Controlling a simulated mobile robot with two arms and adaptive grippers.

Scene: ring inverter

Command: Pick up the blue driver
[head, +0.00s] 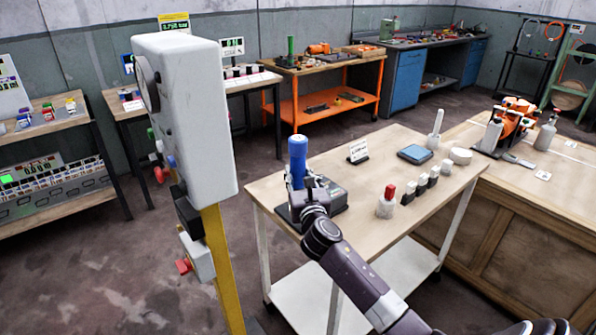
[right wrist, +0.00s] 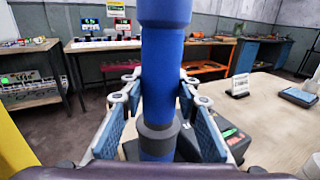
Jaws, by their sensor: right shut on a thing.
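The blue driver (head: 297,162) stands upright above a dark grey base unit (head: 335,193) at the left end of the small wooden table (head: 400,150). My right gripper (head: 307,190) is at the driver's lower part. In the right wrist view the driver (right wrist: 163,60) rises between the two blue-padded fingers of my right gripper (right wrist: 160,115), which are shut on it. A dark collar (right wrist: 158,138) circles it low down. Whether its bottom end rests in the base is hidden. My left gripper is not in view.
A grey box on a yellow post (head: 185,110) stands close on the left. On the table are a red-capped bottle (head: 386,203), several small dark-and-white pieces (head: 421,183), a blue pad (head: 415,154) and a small sign (head: 358,151). A wooden crate table (head: 530,200) adjoins on the right.

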